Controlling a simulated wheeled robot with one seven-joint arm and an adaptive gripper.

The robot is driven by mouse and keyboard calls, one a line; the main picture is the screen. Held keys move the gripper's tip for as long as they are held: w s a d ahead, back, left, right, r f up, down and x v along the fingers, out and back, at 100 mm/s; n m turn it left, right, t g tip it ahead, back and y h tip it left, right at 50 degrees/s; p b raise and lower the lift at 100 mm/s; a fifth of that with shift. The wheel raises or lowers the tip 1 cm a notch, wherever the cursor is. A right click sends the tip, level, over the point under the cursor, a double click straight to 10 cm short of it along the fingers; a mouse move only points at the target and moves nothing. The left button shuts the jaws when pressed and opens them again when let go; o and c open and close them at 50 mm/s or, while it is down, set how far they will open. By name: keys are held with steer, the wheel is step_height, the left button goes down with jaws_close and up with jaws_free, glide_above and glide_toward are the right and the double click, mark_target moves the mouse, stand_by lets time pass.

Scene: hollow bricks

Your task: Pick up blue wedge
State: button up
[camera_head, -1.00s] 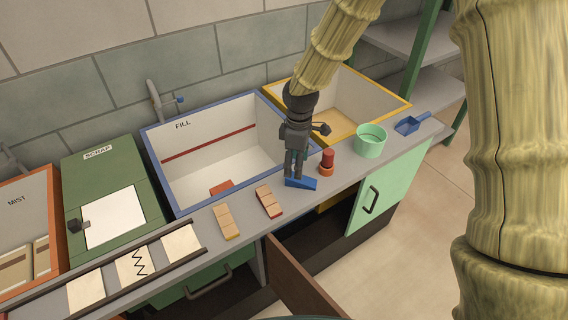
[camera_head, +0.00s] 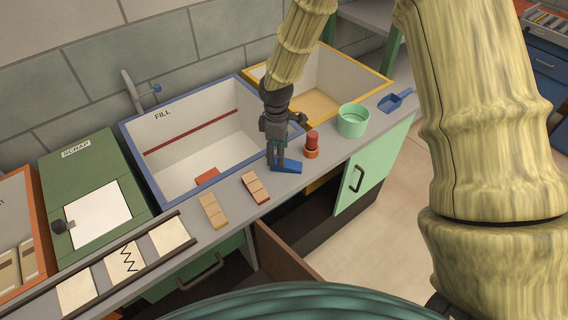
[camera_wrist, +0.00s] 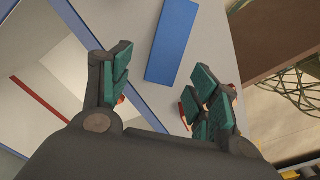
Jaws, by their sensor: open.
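The blue wedge (camera_head: 287,167) lies on the grey counter ledge in front of the blue-rimmed FILL basin. In the wrist view the blue wedge (camera_wrist: 172,42) shows as a plain blue rectangle, beyond and between the fingertips. My gripper (camera_head: 276,160) points down at the wedge's left end in the head view. In the wrist view my gripper (camera_wrist: 165,85) is open, with teal pads apart and nothing between them. The fingers hide part of the wedge's left end in the head view, and I cannot tell whether they touch it.
A red and orange cylindrical piece (camera_head: 312,146) stands just right of the wedge. A mint cup (camera_head: 353,121) and blue scoop (camera_head: 394,101) are farther right. The FILL basin (camera_head: 140,165) is behind.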

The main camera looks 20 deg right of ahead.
mark_target(287, 164)
step_height(287, 164, down, 4)
steer(key=shift+r+p, duration=0.1)
steer(key=shift+p, duration=0.45)
steer(key=shift+s+f, duration=0.25)
steer(key=shift+a, duration=0.1)
steer(key=shift+w+f, duration=0.1)
steer(key=shift+c, duration=0.4)
steer(key=c, duration=1.2)
steer(key=shift+o, duration=0.2)
steer(key=shift+r, duration=0.2)
